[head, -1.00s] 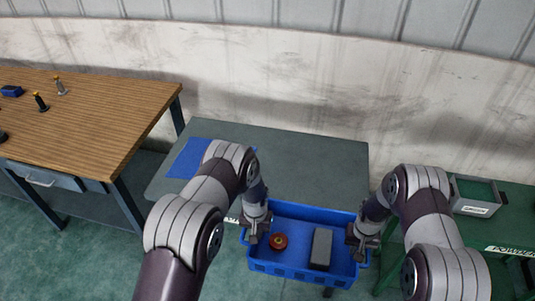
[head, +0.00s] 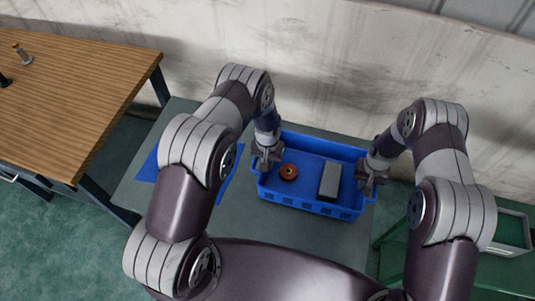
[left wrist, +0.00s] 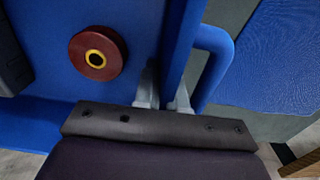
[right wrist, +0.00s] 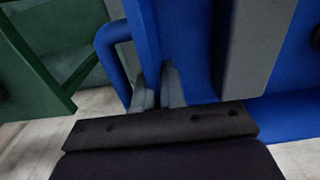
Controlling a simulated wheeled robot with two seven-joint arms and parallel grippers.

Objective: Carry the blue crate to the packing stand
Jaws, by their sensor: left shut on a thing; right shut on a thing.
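The blue crate (head: 310,205) is held between my two grippers, looking roughly level. Inside it are a red round part with a yellow centre (head: 288,172) and a grey block (head: 330,180). My left gripper (head: 267,158) is shut on the crate's left end wall, beside a blue loop handle (left wrist: 213,60). My right gripper (head: 370,178) is shut on the right end wall, beside the other handle (right wrist: 108,55). The grey-topped stand (head: 340,238) lies below the crate, with a blue mat (head: 148,168) on its left part. I cannot tell whether the crate touches the stand.
A wooden-topped bench (head: 80,90) stands at the left, with small parts on it. A green bench (head: 395,240) with a grey bin (head: 513,232) is at the right. A stained wall (head: 300,80) runs behind. My left arm covers part of the mat.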

